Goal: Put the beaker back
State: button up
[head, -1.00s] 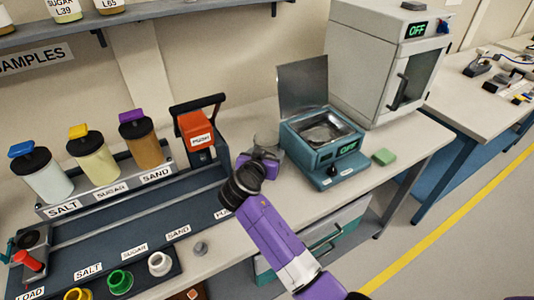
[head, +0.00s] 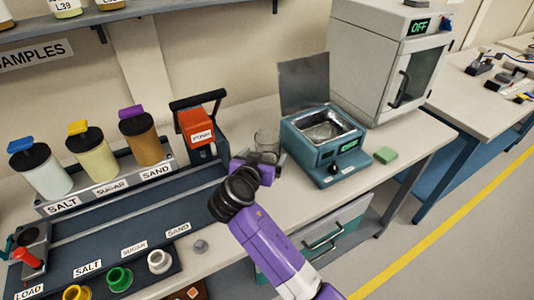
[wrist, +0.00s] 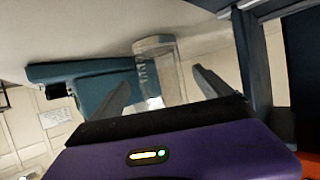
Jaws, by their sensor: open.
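A clear glass beaker (head: 266,140) stands on the bench between the red PUSH device and the teal bath. In the wrist view the beaker (wrist: 160,62) shows beyond and partly between my two fingers, tilted in the picture, with markings on its side. My gripper (head: 268,158) is close in front of the beaker in the head view, and its hand partly hides the beaker's lower part. In the wrist view my gripper (wrist: 163,88) is open, with a gap visible on either side of the glass.
The teal bath (head: 325,150) with raised lid is close right of the beaker; the red PUSH device (head: 197,127) is close left. A green sponge (head: 385,155) lies right of the bath. Salt, sugar and sand jars (head: 92,155) stand further left.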

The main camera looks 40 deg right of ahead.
jog(key=v, duration=0.7)
jog(key=shift+b, duration=0.4)
jog(key=shift+a, duration=0.1)
